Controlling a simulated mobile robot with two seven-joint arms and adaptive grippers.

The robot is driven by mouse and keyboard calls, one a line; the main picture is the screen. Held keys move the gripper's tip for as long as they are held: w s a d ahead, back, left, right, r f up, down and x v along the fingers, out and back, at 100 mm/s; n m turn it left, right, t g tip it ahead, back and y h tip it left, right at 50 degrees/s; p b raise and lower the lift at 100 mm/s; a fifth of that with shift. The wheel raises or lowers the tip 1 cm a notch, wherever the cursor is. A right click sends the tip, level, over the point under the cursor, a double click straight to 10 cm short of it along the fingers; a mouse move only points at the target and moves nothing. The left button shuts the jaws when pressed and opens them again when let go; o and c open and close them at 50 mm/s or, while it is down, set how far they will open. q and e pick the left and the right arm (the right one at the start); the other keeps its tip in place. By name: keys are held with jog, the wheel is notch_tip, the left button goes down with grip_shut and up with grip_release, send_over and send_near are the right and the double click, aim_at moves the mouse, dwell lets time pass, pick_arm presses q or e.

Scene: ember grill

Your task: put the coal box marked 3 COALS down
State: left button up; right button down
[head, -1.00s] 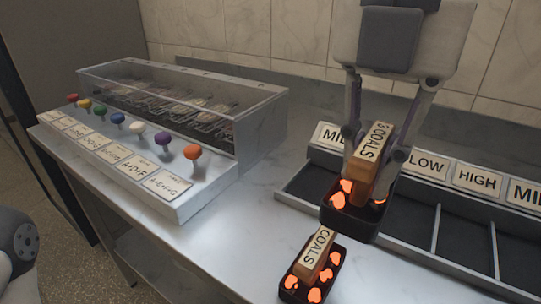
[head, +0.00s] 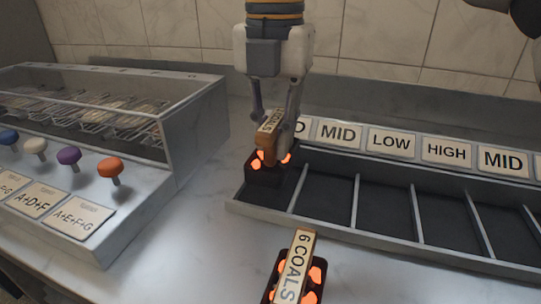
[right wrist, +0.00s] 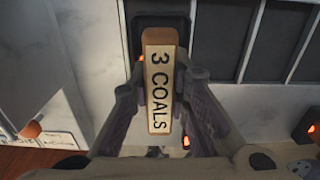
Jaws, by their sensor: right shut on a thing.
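The coal box marked 3 COALS (head: 263,176) is a small black tray with glowing orange coals and a wooden handle carrying the label. My right gripper (head: 273,135) is shut on this handle from above. In the head view the box is upright at the leftmost compartment of the long grey rack (head: 340,229). I cannot tell whether its bottom touches the compartment floor. In the right wrist view the label 3 COALS (right wrist: 160,80) lies between the fingers of my right gripper (right wrist: 163,82). My left gripper is not in view.
A second coal box marked 6 COALS (head: 296,267) stands on the counter in front of the rack. The rack's other visible compartments look empty, below signs such as LOW (head: 391,143) and HIGH (head: 449,151). A glass-covered grill case (head: 190,125) with coloured knobs stands at left.

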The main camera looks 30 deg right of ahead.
aim_at(273, 151)
jog(key=f, duration=0.2)
jog(key=f+b, duration=0.1)
jog(key=f, duration=0.1)
jog(key=shift+w+d, duration=0.1)
jog(key=shift+w, duration=0.2)
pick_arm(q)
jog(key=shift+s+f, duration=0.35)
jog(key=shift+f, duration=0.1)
pick_arm(e)
jog(key=shift+r, duration=0.15)
jog(key=c, duration=1.5)
grip_release()
jog(key=shift+r, duration=0.2)
notch_tip(273, 151, up, 12)
jog(key=p, duration=0.2)
jog(key=shift+f+p, duration=0.2)
jog(key=shift+p, duration=0.15)
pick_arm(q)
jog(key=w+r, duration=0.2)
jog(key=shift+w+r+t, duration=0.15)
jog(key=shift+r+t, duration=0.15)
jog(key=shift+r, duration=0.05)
pick_arm(e)
jog(key=shift+f, duration=0.1)
